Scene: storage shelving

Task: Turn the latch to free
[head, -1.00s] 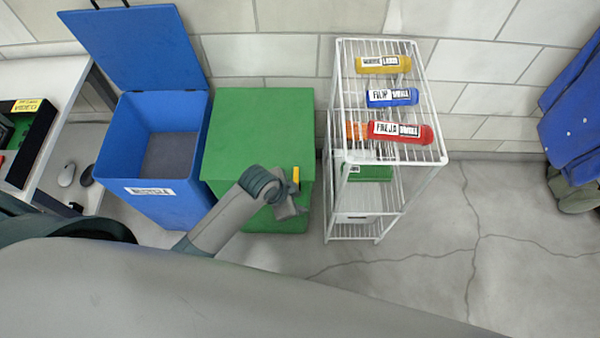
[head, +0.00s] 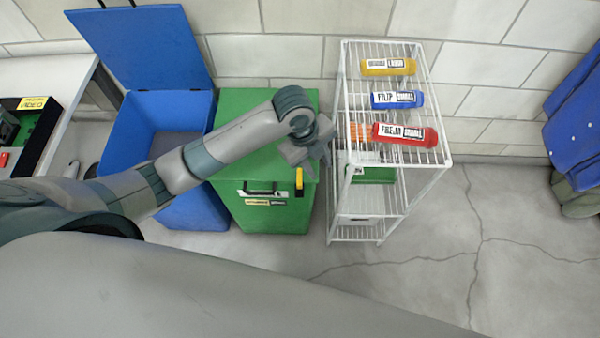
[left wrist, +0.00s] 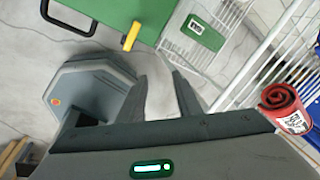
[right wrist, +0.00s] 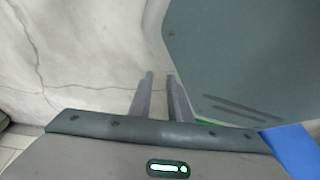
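The latch is a short yellow lever (head: 299,181) on the front of the green box (head: 235,210), just below its top edge and right of a black handle (head: 262,187). In the left wrist view the yellow lever (left wrist: 131,36) sits at the green box's edge, beyond the fingertips. My left gripper (head: 318,160) hangs above and slightly right of the lever, apart from it. Its fingers (left wrist: 160,78) are spread with nothing between them. My right gripper (right wrist: 160,76) shows only in its own wrist view, empty, with a narrow gap between its fingers.
A white wire rack (head: 440,166) stands close on the right, with yellow, blue and red rolls (head: 405,134) on top. An open blue bin (head: 190,212) stands left of the green box. The floor in front is clear.

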